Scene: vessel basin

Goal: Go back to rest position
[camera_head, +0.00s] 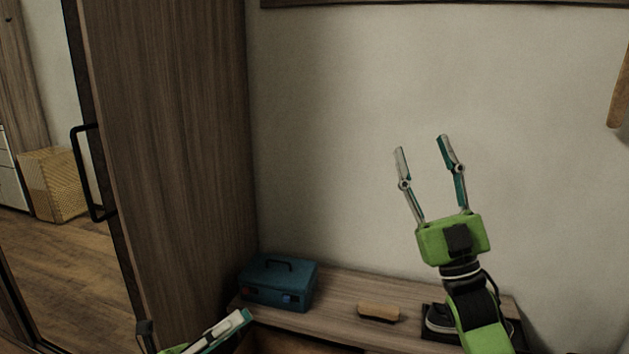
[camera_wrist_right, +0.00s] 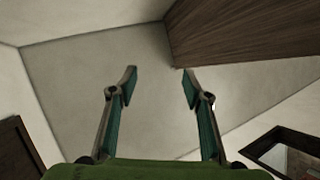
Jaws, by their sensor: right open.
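My right gripper (camera_head: 423,148) is raised in front of the wall, above a low wooden bench. Its two fingers point up and stand wide apart with nothing between them. In the right wrist view the same gripper (camera_wrist_right: 157,78) shows parted, empty fingers against a bare light surface. My left gripper (camera_head: 225,330) shows only in part at the bottom edge of the head view, left of the bench. Its fingers are cut off by the frame, so I cannot tell its opening.
The bench (camera_head: 340,287) holds a teal toolbox (camera_head: 279,283), a wooden brush (camera_head: 379,312) and a dark tray with shoes (camera_head: 440,318), partly hidden by my right arm. A tall wooden cabinet (camera_head: 170,130) with a mirrored door stands left. The wall area around my right gripper is clear.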

